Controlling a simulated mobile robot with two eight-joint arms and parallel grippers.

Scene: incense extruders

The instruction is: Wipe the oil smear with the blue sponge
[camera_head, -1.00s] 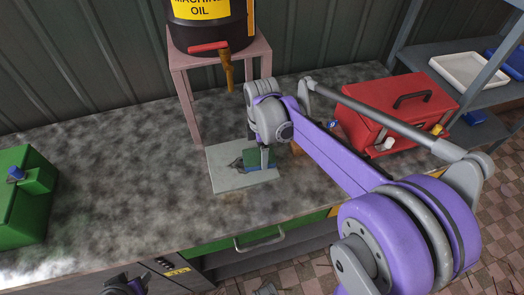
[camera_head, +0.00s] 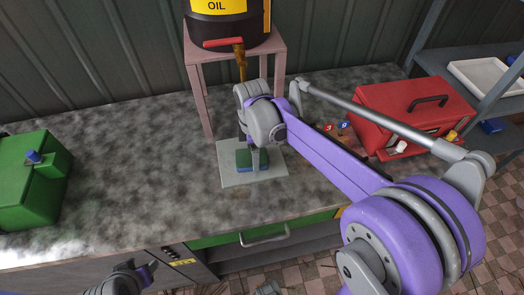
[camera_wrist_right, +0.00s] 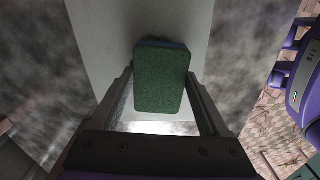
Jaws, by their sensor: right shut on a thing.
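The sponge (camera_head: 245,159), green on top with a blue layer beneath, is over the middle of a pale grey plate (camera_head: 275,175) on the bench. My right gripper (camera_head: 253,160) points down at the plate, with its fingers at both sides of the sponge. In the right wrist view the sponge (camera_wrist_right: 160,82) sits between the two fingers, gripped. I cannot tell whether it presses on the plate. No oil smear shows on the bare parts of the plate; any under the sponge is hidden.
A black oil drum (camera_head: 228,24) with a tap stands on a pinkish stand (camera_head: 281,85) behind the plate. A red toolbox (camera_head: 405,108) is on the right, a green box (camera_head: 28,185) on the left. The bench (camera_head: 130,150) between green box and plate is clear.

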